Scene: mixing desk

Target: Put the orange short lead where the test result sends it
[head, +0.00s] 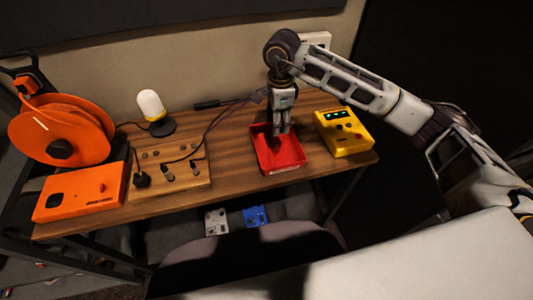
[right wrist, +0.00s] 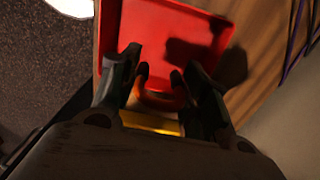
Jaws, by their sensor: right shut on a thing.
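My right gripper (head: 276,132) points down over the red tray (head: 290,168), its fingertips inside the tray's outline. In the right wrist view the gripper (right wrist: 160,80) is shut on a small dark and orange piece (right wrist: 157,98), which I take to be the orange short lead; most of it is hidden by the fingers. The red tray (right wrist: 145,30) fills the ground behind the fingers, and I cannot tell whether the piece touches it. The yellow tester (head: 352,142) stands right of the tray with green lights lit on its top. My left gripper is out of view.
A wooden board (head: 185,187) with sockets and dark leads is left of the tray. An orange box (head: 75,195), an orange cable reel (head: 85,125) and a white lamp (head: 151,104) stand farther left. A blue box (head: 255,216) and a grey box (head: 215,222) are below the desk's front edge.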

